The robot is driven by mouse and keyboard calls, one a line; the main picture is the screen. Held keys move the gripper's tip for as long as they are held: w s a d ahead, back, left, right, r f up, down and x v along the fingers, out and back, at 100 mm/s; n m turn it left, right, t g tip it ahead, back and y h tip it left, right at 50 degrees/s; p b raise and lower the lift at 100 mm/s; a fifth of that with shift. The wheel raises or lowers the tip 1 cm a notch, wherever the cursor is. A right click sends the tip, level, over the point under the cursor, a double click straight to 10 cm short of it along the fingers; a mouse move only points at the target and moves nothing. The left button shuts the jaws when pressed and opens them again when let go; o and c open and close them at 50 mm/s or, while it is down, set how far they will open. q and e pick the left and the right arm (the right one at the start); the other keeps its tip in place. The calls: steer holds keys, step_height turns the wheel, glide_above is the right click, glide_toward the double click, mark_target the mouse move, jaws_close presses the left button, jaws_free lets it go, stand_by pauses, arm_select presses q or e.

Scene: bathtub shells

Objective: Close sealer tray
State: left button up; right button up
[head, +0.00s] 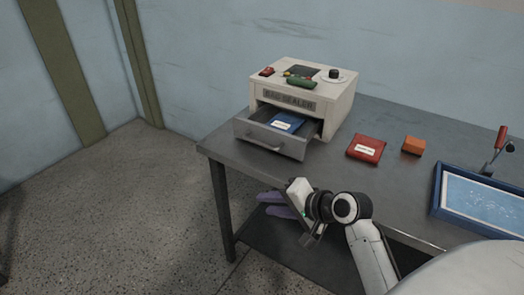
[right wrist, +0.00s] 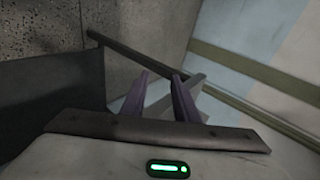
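The bag sealer (head: 335,107) is a cream box at the back left of the metal table. Its grey sealer tray (head: 270,141) is pulled out at the front, with a blue labelled packet (head: 288,121) inside. My right gripper (head: 274,204) has purple fingers pointing left and shows below the tray, by the table's front edge. It is apart from the tray. In the right wrist view the fingers (right wrist: 160,88) are spread with nothing between them. The tray is not recognisable there. My left gripper is not in view.
A red labelled packet (head: 366,149) and an orange block (head: 413,145) lie right of the sealer. A blue-framed tray (head: 437,196) and a red-handled lever (head: 500,138) are at the right. The floor left of the table (head: 376,112) is clear.

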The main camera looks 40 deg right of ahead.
mark_target(263, 145)
steer(key=w+d+r+m+t, duration=0.1)
steer(key=w+d+r+m, duration=0.1)
steer(key=d+m, duration=0.1)
steer(key=w+d+r+m+t+h, duration=0.1)
steer(key=w+d+r+m+t, duration=0.1)
steer(key=d+m, duration=0.1)
steer(key=w+d+r+m+t, duration=0.1)
steer(key=w+d+r+m, duration=0.2)
steer(key=m, duration=0.1)
steer(key=shift+d+r+t+h, duration=0.1)
steer(key=shift+d+t+h, duration=0.2)
steer(key=shift+t, duration=0.1)
steer(key=x, duration=0.9)
steer(key=shift+b, duration=0.4)
steer(key=shift+w, duration=0.4)
jaws_close()
